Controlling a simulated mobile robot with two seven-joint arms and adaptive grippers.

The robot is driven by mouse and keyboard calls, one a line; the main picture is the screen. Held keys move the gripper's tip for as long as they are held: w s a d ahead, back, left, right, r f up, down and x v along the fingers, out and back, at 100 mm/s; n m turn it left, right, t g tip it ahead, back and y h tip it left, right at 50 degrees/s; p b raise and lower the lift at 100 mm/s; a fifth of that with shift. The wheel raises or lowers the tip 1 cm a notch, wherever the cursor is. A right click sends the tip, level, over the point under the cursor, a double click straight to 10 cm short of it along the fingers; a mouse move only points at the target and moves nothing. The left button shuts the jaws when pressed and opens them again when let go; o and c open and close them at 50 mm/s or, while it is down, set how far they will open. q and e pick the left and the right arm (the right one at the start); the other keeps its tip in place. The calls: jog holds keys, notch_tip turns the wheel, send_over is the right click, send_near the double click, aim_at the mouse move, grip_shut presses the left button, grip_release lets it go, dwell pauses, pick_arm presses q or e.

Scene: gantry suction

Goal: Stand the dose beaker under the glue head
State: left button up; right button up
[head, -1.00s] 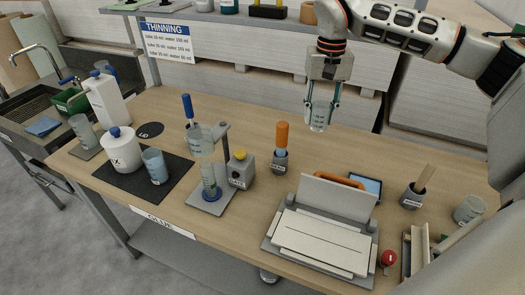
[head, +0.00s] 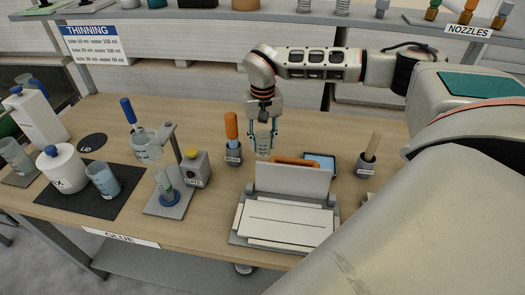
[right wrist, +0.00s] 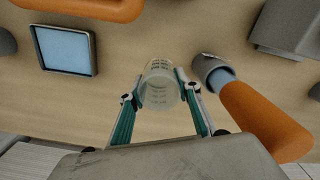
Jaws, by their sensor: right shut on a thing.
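The dose beaker (head: 263,143), a small clear cup with printed marks, is in my right gripper (head: 264,128), which is shut on it. The right wrist view shows the beaker (right wrist: 161,86) between the two fingers. It is upright, behind the white-lidded press; its clearance above the table is hard to tell. The glue head looks to be the stand at left, with a post, a clear cup (head: 146,150) on its arm and a grey base plate (head: 154,207). A clear tube with a blue foot (head: 167,187) stands on that plate. My left gripper is not in view.
A box with a yellow button (head: 196,170) stands right of the plate. An orange-handled tool (head: 231,125) in a grey holder is close left of the beaker. The press (head: 285,218), a tablet (head: 320,162) and a holder with a wooden stick (head: 366,165) are nearby.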

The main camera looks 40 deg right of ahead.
aim_at(263, 152)
jog(key=shift+f, duration=2.2)
jog(key=shift+f, duration=0.1)
jog(key=o, duration=1.2)
